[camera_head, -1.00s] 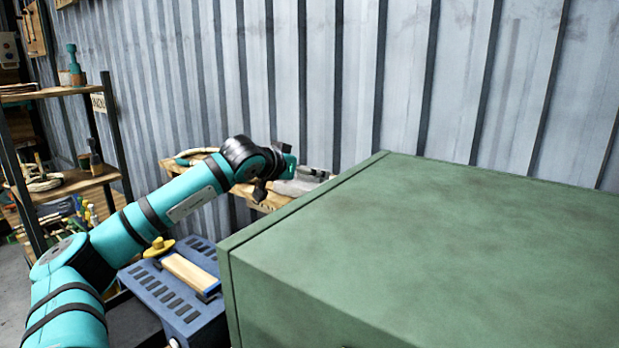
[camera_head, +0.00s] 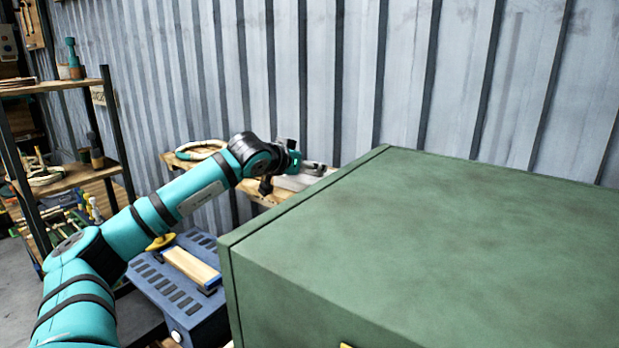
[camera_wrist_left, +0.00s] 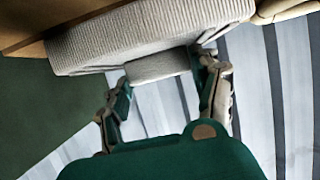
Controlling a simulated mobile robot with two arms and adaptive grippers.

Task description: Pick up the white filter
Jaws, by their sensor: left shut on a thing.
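The white filter (camera_wrist_left: 150,32) spans the top of the left wrist view, a pale ribbed block with a smaller ribbed part (camera_wrist_left: 157,66) projecting from it. My left gripper (camera_wrist_left: 162,74) has one finger on each side of that smaller part and is shut on it. In the head view my left arm reaches over to the wooden bench by the wall, and the gripper's fingers are mostly hidden there. My right gripper is not in view.
A large green cabinet (camera_head: 430,240) fills the right side, close to my left wrist. A blue slotted box (camera_head: 170,290) stands below my arm. A wooden bench (camera_head: 185,162) runs along the corrugated wall (camera_head: 350,80). Shelves (camera_head: 75,178) stand at the left.

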